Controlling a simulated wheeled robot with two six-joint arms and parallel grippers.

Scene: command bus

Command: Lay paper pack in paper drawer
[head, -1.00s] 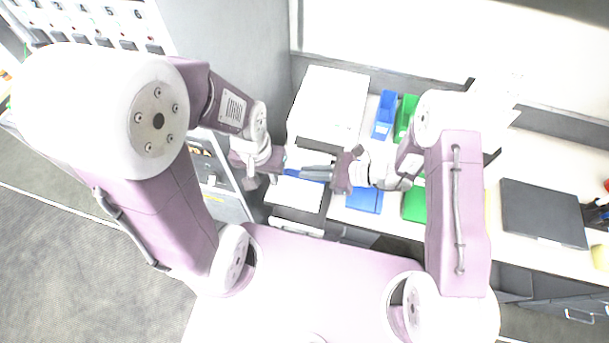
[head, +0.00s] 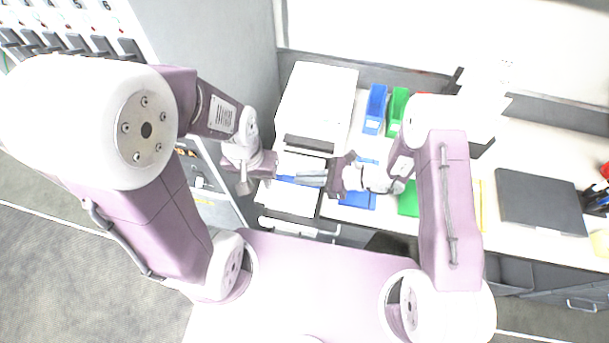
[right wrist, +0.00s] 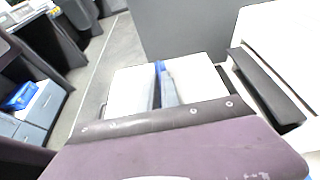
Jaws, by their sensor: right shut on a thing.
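The paper pack (head: 292,199) is white with a blue band and lies flat at the front of the white printer (head: 318,100). It also shows in the right wrist view (right wrist: 200,78), where the blue band runs between two white halves. My right gripper (head: 312,178) is shut on the pack, its grey fingers along the band. The paper drawer (head: 290,228) is pulled out below the pack, mostly hidden by it. I cannot tell whether the pack rests on its floor. My left gripper (head: 274,166) is at the pack's left side; its fingers are unclear.
Blue (head: 375,108) and green (head: 398,106) trays stand right of the printer. A dark closed folder or laptop (head: 540,202) lies farther right on the white counter. A grey cabinet (head: 210,190) stands to the left. My right arm covers part of the counter.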

